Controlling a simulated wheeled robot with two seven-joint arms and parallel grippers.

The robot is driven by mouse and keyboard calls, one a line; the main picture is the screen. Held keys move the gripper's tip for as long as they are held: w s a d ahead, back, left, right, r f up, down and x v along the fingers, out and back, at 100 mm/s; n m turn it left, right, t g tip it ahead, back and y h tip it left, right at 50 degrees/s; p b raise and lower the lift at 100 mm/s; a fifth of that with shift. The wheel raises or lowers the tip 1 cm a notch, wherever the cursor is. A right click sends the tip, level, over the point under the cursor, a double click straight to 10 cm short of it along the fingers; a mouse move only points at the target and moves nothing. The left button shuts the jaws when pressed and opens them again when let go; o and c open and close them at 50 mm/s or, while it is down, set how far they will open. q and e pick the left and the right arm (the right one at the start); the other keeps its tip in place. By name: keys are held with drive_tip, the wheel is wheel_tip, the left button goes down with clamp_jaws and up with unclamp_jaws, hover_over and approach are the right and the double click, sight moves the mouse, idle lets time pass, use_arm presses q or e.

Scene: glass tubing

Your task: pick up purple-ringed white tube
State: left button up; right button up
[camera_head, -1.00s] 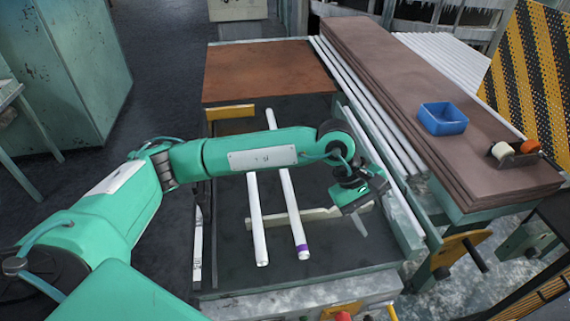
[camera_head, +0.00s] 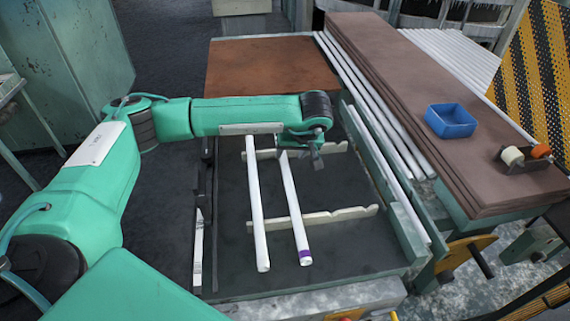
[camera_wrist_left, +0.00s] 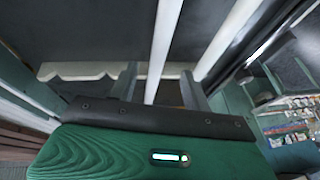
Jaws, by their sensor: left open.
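The purple-ringed white tube (camera_head: 294,210) lies on two notched supports, its purple band at the near end. A plain white tube (camera_head: 257,205) lies to its left. My left gripper (camera_head: 318,160) is over the far part of the tubes, slightly right of the ringed tube in the head view. In the left wrist view its open fingers (camera_wrist_left: 161,85) stand on either side of a white tube (camera_wrist_left: 164,40), apparently the ringed one. The band is not visible there. The other tube (camera_wrist_left: 226,40) runs to the right. My right gripper is not in view.
The near notched support (camera_head: 345,214) and far one (camera_head: 330,149) cross the dark bench top. More white tubes (camera_head: 375,110) line the right side, beside a stack of brown boards (camera_head: 400,95) with a blue box (camera_head: 450,121) and a tape dispenser (camera_head: 524,158).

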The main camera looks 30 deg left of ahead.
sight(286, 164)
use_arm(q)
drive_tip(key=p+x, duration=0.1)
drive_tip(key=x, duration=0.2)
drive_tip(key=p+x, duration=0.1)
drive_tip(key=x, duration=0.1)
drive_tip(key=shift+s+d+f+p, duration=0.2)
drive_tip(key=shift+s+f+p, duration=0.05)
drive_tip(key=shift+s+p, duration=0.1)
drive_tip(key=shift+w+a+f, duration=0.1)
drive_tip(key=shift+w+f, duration=0.05)
drive_tip(key=shift+f, duration=0.2)
drive_tip(key=shift+c, duration=0.4)
clamp_jaws()
